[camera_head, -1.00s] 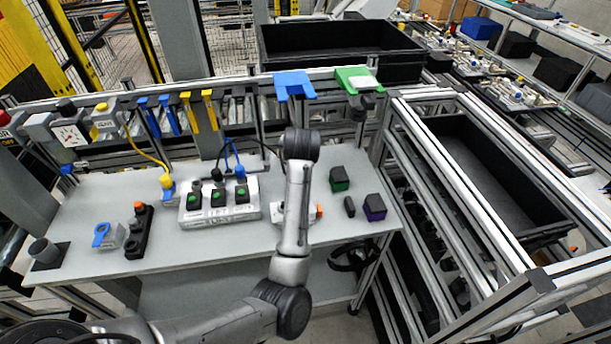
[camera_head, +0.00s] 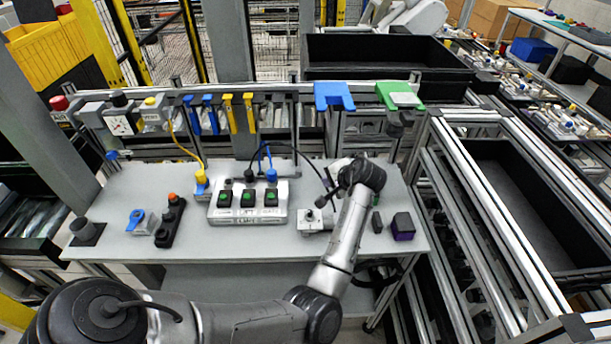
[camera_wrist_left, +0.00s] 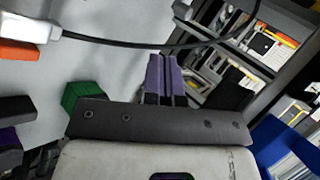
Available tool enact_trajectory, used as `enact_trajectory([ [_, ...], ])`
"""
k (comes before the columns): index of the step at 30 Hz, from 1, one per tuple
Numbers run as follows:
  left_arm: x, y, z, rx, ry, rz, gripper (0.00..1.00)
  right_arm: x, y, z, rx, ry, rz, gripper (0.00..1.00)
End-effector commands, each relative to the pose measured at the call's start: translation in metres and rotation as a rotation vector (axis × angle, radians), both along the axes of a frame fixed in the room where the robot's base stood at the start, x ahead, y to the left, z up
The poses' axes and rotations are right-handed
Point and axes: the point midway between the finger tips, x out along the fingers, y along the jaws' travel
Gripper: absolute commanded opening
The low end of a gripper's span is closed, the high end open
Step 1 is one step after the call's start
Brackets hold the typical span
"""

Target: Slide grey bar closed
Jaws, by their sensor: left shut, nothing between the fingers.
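My left gripper shows in the left wrist view (camera_wrist_left: 165,65), with its purple-grey fingers together and nothing between them. In the head view its wrist is over the right half of the table, and the fingertips are hard to make out. A small grey-white fixture (camera_head: 315,221) with a dark knob sits on the table just in front and to the left of the wrist. I cannot tell surely which part is the grey bar or how far it is slid. The green block (camera_wrist_left: 84,96) lies left of the fingers in the wrist view. My right gripper is not in view.
A box with green buttons (camera_head: 248,212) stands left of the fixture. A purple block (camera_head: 403,227) lies to the right. A dark cable (camera_wrist_left: 150,44) crosses near the fingers. Blue (camera_head: 334,95) and green (camera_head: 399,94) holders hang on the back rail.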

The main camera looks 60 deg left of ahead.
Motion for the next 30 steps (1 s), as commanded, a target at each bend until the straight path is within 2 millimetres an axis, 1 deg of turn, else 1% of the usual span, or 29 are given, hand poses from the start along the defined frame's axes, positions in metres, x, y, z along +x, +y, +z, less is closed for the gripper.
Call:
enact_trajectory([
  [4, -0.001, 0.003, -0.003, 0.0, 0.0, 0.001, 0.0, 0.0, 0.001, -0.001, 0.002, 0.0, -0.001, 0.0],
  [8, -0.002, 0.012, -0.012, 0.001, 0.001, 0.002, 0.0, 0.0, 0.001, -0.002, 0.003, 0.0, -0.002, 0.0],
  [22, -0.009, 0.074, -0.07, 0.0, 0.001, 0.002, 0.0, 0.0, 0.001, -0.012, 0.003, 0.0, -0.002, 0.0],
  [25, -0.011, 0.088, -0.068, 0.0, -0.004, 0.003, 0.0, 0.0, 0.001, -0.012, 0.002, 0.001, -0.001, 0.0],
  [30, -0.013, 0.104, -0.068, 0.0, -0.002, 0.002, 0.0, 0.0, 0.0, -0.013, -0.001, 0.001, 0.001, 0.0],
])
